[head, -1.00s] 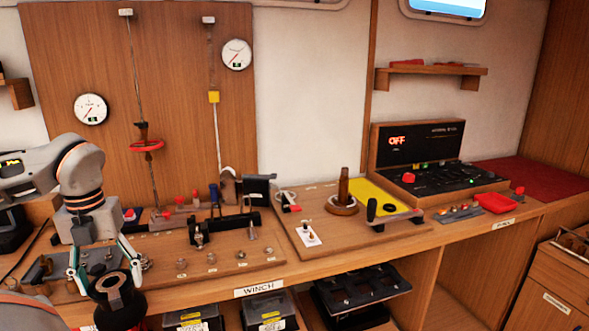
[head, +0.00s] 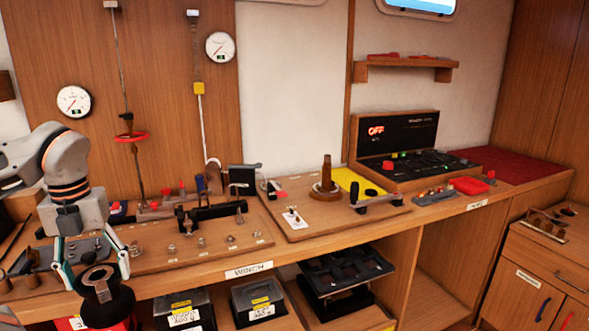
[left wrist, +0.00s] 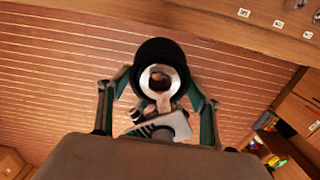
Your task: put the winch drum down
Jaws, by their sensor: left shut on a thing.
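The winch drum (head: 108,312) is a black, waisted cylinder with a grey ring-shaped top and an open bore. My left gripper (head: 97,279) is shut on it, one finger on each side. It holds the drum roughly upright at the bench's front edge, at lower left in the head view. In the left wrist view the drum (left wrist: 150,54) sits between the fingers of the left gripper (left wrist: 158,90), with the planked floor behind it. The bench (head: 290,246) carries a label reading WINCH. My right gripper is not in view.
A wooden board with small metal parts (head: 230,239) and a black bar (head: 212,211) lies behind the drum. A second board holds a brown post (head: 326,172) and a crank handle (head: 378,201). Lidded boxes (head: 258,298) stand below. The bench front strip is mostly clear.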

